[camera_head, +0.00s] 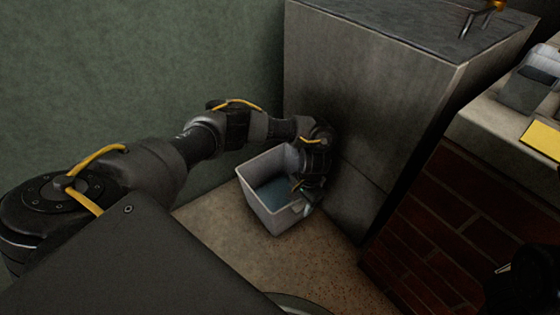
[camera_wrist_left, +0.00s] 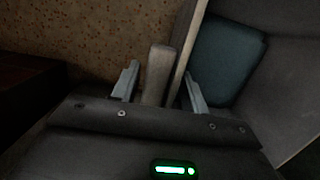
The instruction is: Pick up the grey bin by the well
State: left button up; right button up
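The grey bin (camera_head: 268,213) stands upright on the speckled floor, open at the top, with a blue-grey inside bottom. It is beside a tall grey block with a tap, perhaps the well (camera_head: 370,110). My left gripper (camera_head: 302,196) is at the bin's right rim. In the left wrist view my left gripper (camera_wrist_left: 160,88) is open, its fingers on either side of the bin's wall and a light handle-like lip (camera_wrist_left: 158,72). One finger is inside the bin and one outside, with a gap visible beside the lip. A dark part at the lower right may be my right arm; its fingers are unclear.
A green wall (camera_head: 130,70) rises behind my left arm. A brick-faced counter (camera_head: 460,215) stands at the right, with a grey container (camera_head: 528,88) and a yellow item (camera_head: 543,138) on top. Bare floor (camera_head: 240,245) lies in front of the bin.

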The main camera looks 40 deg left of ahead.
pick_arm(q)
grip_shut()
dwell(1.0)
